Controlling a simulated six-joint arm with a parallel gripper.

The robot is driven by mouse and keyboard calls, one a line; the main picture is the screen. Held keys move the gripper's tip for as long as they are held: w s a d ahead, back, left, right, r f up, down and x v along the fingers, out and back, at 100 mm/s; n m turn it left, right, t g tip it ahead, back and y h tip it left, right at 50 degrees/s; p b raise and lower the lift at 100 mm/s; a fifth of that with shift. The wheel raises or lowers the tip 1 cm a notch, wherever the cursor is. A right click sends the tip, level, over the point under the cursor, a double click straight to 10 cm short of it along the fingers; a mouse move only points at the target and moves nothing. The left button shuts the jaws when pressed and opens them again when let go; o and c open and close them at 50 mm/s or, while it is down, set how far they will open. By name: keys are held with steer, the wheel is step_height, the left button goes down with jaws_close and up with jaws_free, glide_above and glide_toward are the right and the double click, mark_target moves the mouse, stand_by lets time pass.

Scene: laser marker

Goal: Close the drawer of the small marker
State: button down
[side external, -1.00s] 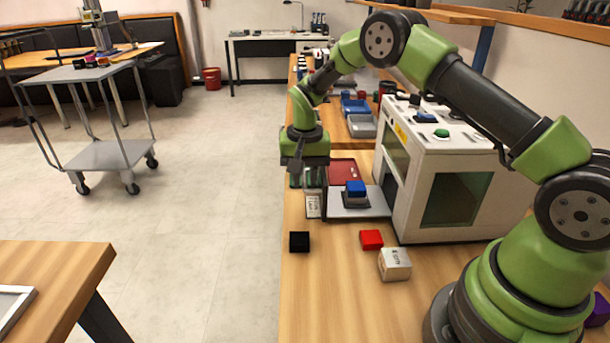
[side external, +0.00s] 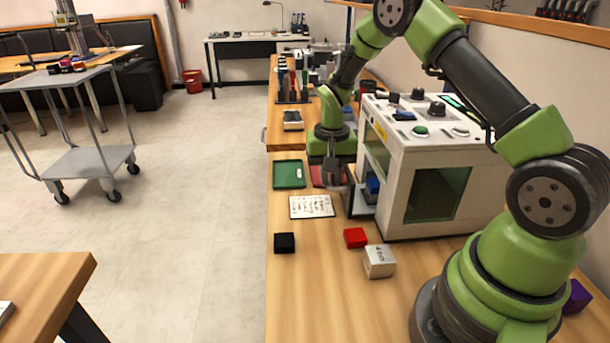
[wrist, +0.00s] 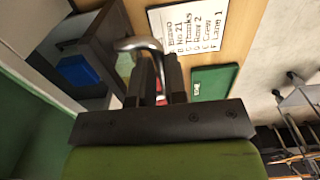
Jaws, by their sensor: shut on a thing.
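The small marker (side external: 437,190) is a white box with green windows, right of centre in the side view. Its grey drawer (wrist: 113,27) carries a blue block (wrist: 78,71); the block also shows in the side view (side external: 372,184), partly inside the marker's opening. The drawer's curved metal handle (wrist: 138,43) lies between my fingers in the wrist view. My gripper (wrist: 157,68) is shut on the handle, at the drawer's front. In the side view my gripper (side external: 336,184) is beside the opening, and it hides part of the drawer.
A written card (side external: 311,207) and a green tray (side external: 289,174) lie left of my gripper. A red tray (side external: 316,175) is partly hidden behind it. A black block (side external: 284,243), a red block (side external: 355,238) and a white block (side external: 379,261) stand on the bench (side external: 310,300) in front.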

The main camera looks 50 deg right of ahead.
steer(key=shift+s+d, duration=0.25)
steer(key=shift+d, duration=0.05)
steer(key=c, duration=1.4)
jaws_free()
steer(key=shift+c, duration=0.2)
step_height(320, 180, up, 10)
